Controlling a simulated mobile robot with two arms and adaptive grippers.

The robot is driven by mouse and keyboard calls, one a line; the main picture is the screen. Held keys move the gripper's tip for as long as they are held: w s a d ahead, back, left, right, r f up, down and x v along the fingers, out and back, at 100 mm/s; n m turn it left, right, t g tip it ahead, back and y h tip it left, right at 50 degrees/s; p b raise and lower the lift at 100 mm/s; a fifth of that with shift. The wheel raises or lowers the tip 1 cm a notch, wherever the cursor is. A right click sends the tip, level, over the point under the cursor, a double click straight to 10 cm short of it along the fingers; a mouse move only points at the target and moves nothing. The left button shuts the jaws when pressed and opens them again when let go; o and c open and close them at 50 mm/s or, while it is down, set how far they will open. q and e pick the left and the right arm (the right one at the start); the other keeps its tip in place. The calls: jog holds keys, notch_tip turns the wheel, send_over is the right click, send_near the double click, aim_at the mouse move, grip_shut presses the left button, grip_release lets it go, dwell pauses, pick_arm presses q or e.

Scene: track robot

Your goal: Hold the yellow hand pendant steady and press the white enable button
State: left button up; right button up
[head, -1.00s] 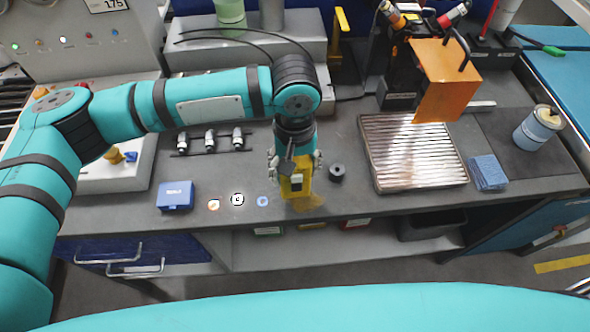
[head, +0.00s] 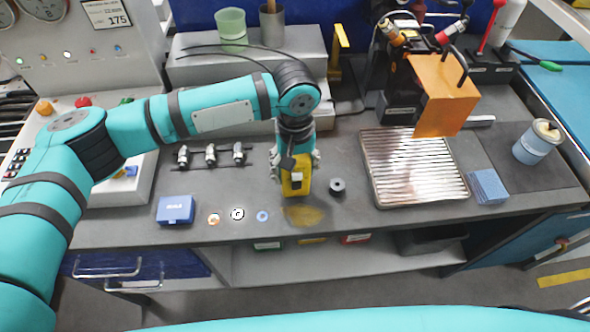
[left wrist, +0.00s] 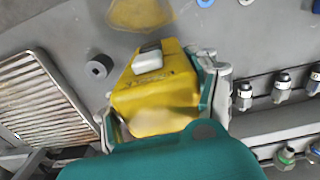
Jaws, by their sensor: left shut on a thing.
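My left gripper (head: 296,180) is shut on the yellow hand pendant (head: 300,188) above the front middle of the bench. In the left wrist view the pendant (left wrist: 155,95) sits between the two fingers, with its back end hidden by my gripper's teal body. The white enable button (left wrist: 148,58) stands up on the pendant's face, with a dark grey part beside it. Nothing touches the button in that view. My right gripper is not in view.
A yellow stain (head: 304,215) marks the bench in front of the pendant. Further right are a ribbed metal tray (head: 412,168) and a blue block (head: 488,186). A blue box (head: 176,210) lies left.

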pick_arm(q)
jog(key=shift+w+d+f, duration=0.1)
jog(key=shift+w+f, duration=0.2)
jog(key=shift+w, duration=0.6)
jog(key=shift+w+d+f, duration=0.1)
jog(key=shift+w+f, duration=0.15)
jog(key=shift+w, duration=0.6)
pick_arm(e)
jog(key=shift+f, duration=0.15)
pick_arm(q)
jog(key=shift+a, duration=0.1)
jog(key=o, duration=0.7)
jog(key=c, duration=0.9)
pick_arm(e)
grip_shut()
